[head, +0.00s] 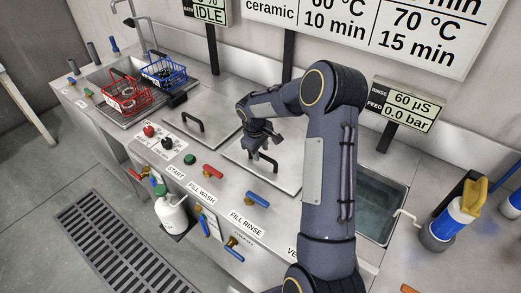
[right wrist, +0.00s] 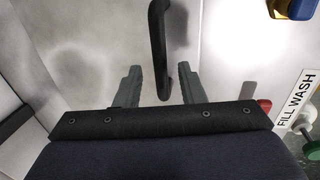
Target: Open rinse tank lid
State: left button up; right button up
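The tank lid under my right gripper is a flat steel plate (head: 284,174) on the counter, lying closed. Its dark bar handle (head: 268,163) stands up near the front; it also shows in the right wrist view (right wrist: 158,40). My right gripper (head: 259,148) is just over this handle, pointing down. In the right wrist view the right gripper (right wrist: 158,70) has its two fingers apart, with the handle's end between them and gaps on both sides. My arm hides part of the lid's right side. My left gripper is not in view.
A second closed lid (head: 207,135) with a handle lies to the left. Red (head: 122,100) and blue (head: 160,75) baskets stand at the far left. An open water basin (head: 378,200) and a bottle (head: 455,217) are at the right. Valve handles and buttons line the front.

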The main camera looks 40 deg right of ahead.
jog(key=shift+f, duration=0.35)
grip_shut()
jog(key=shift+r, duration=0.15)
